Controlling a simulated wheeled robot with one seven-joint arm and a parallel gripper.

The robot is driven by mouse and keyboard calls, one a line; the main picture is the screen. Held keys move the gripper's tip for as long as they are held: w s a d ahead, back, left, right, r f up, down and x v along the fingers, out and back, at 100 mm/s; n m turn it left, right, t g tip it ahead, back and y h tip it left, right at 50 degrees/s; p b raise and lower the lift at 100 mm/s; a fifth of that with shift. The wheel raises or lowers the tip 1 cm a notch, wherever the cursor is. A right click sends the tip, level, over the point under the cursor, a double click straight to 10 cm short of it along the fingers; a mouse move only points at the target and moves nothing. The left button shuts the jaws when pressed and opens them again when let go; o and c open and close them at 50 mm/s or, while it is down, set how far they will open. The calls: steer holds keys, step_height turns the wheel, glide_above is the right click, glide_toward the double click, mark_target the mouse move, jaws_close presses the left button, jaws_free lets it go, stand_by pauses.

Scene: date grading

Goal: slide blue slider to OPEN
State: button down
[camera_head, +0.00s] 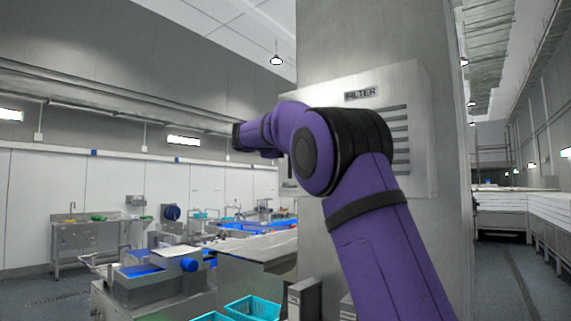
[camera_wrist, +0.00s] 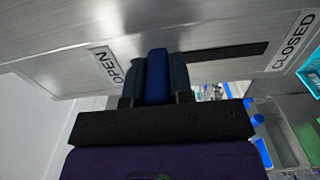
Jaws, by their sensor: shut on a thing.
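The blue slider (camera_wrist: 157,84) is in the middle of the wrist view, between the two dark fingers of my gripper (camera_wrist: 157,72). My gripper is shut on it, one finger on each side. The slider sits close beside the OPEN label (camera_wrist: 107,65), at the left part of the dark slot (camera_wrist: 232,51). The slot runs bare to the right, toward the CLOSED label (camera_wrist: 291,42). The fingers hide the slot's left end. In the head view my purple arm reaches to the metal panel, and the gripper and slider are hidden.
The panel (camera_head: 420,110) carries a FILTER label (camera_head: 361,94) and slits, and is mounted on a wide metal column (camera_head: 380,45). Turquoise crates (camera_head: 253,307) and a steel work table (camera_head: 250,245) stand below left. Open floor shows at the right.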

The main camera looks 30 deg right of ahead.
steer(key=shift+r, duration=0.9)
steer(key=shift+s, duration=0.1)
steer(key=c, duration=1)
jaws_free()
steer(key=shift+a, duration=0.15)
steer(key=shift+a, duration=0.35)
steer(key=v, duration=0.9)
steer(key=shift+s+a, duration=0.2)
steer(key=shift+a, duration=0.15)
